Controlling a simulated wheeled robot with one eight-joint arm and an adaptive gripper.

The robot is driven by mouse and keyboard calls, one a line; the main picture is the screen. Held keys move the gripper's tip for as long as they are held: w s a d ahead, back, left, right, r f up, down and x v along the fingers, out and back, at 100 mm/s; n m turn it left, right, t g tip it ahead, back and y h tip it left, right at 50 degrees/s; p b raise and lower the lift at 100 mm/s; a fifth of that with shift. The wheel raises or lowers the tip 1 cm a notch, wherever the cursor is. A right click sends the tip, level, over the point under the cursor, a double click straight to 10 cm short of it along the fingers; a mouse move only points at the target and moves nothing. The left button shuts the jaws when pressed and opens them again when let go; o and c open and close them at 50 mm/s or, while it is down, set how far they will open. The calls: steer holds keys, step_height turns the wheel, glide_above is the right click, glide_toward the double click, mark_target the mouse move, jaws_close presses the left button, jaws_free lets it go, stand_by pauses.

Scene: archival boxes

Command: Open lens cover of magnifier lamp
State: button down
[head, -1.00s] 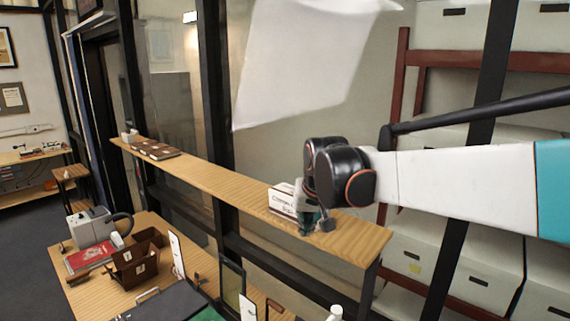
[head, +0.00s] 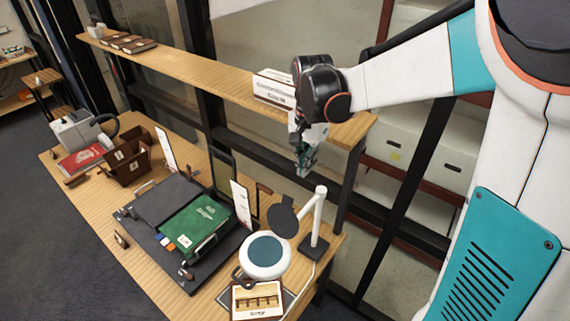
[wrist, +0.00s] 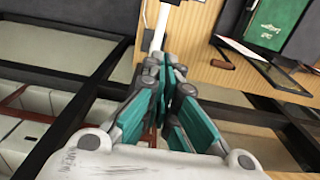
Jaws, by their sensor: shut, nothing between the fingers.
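The magnifier lamp has a white round head (head: 265,256) with a blue-grey disc inside its rim, at the front right of the desk. A dark round flap (head: 283,220) stands just behind the head; I cannot tell whether it is the lens cover. The lamp's white post (head: 314,220) rises from a dark base, and a white post, probably the lamp's, shows at the top of the wrist view (wrist: 161,24). My gripper (head: 304,170) is shut and empty, above and behind the lamp, apart from it. It fills the middle of the wrist view (wrist: 174,85).
A wooden shelf (head: 200,70) runs behind the desk, with a labelled white box (head: 273,88) beside my wrist. A green folder (head: 195,222) lies on a dark board left of the lamp. A tray (head: 257,300) with small slots is in front of the lamp.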

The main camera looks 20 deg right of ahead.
mark_target(286, 215)
step_height(286, 215, down, 10)
steer(key=shift+r, duration=0.25)
steer(key=shift+s+a+p, duration=0.2)
steer(key=shift+a+p, duration=0.15)
steer(key=shift+p, duration=0.1)
steer(key=shift+s+a+r+p, duration=0.25)
steer(key=shift+s+a, duration=0.2)
steer(key=shift+a, duration=0.15)
steer(key=shift+s+a+r+p, duration=0.2)
steer(key=shift+s+a+r, duration=0.05)
steer(key=shift+s+a, duration=0.25)
steer(key=shift+a, duration=0.1)
